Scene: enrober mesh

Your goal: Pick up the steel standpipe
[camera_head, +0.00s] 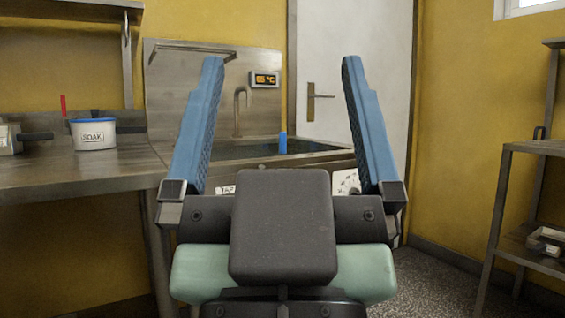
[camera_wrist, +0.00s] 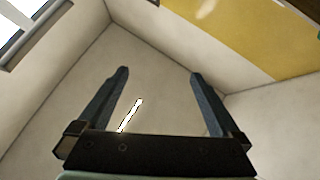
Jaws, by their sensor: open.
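My gripper (camera_head: 282,62) is open and empty, its two blue fingers pointing up in the head view. In the wrist view my gripper (camera_wrist: 158,73) is also open, with only ceiling and walls beyond it. Behind the fingers is a steel sink (camera_head: 222,151) set in a bench. A hooked steel pipe (camera_head: 240,112) rises at the back of the sink. A short blue upright piece (camera_head: 283,143) stands in or by the basin. I cannot tell whether either is the steel standpipe. My gripper hides part of the sink front.
A steel bench (camera_head: 75,172) on the left holds a white tub marked SOAK (camera_head: 93,135) and dark-handled items. A temperature display (camera_head: 265,79) is on the splashback. A door (camera_head: 345,65) stands behind. A steel rack (camera_head: 510,200) is at right, with open floor before it.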

